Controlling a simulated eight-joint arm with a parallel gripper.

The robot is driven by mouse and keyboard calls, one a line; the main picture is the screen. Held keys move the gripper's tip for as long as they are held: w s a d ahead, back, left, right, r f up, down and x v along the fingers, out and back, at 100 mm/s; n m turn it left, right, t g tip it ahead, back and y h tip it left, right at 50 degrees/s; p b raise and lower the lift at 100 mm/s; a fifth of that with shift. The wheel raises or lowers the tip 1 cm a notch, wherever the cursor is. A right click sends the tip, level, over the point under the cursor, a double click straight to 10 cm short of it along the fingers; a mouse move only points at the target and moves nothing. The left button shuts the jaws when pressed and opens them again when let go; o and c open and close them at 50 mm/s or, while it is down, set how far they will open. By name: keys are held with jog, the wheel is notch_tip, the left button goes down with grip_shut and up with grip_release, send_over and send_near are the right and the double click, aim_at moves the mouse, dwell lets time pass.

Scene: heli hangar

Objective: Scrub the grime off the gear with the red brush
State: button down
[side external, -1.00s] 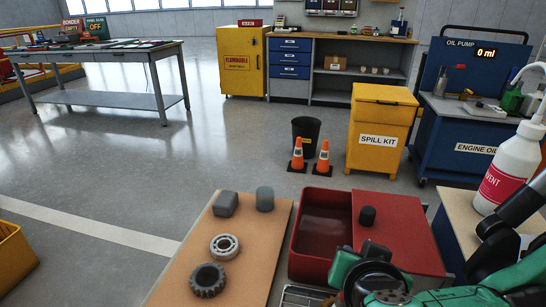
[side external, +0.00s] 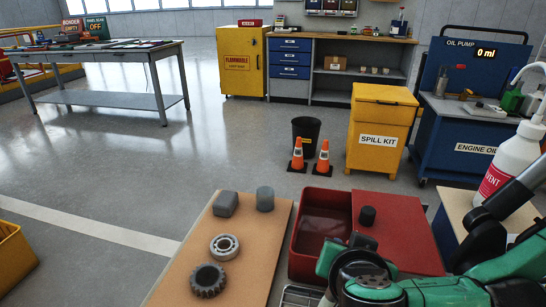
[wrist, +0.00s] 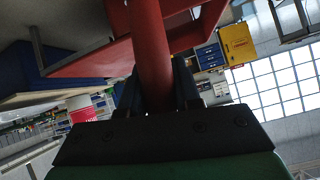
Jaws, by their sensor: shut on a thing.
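The dark toothed gear (side external: 208,280) lies flat on a tan board (side external: 255,240) in the side view. A paler metal ring (side external: 224,247) lies just behind it. In the wrist view my gripper (wrist: 158,85) is shut on a red rod-like handle (wrist: 150,45), which I take to be the red brush's. The bristles cannot be made out. In the side view my green and black wrist is right of the board, over the front of a red bin; the fingers and brush are hidden there.
The red bin (side external: 312,190) has an open dark compartment and a flat red top (side external: 405,232) with a black cylinder (side external: 367,215). Two grey blocks (side external: 226,203) (side external: 265,198) stand at the board's far end. A white solvent bottle (side external: 512,165) stands at right, near my arm.

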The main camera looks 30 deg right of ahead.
jog(key=shift+s+d+r, duration=0.1)
jog(key=shift+d+r, duration=0.05)
jog(key=shift+r, duration=3.75)
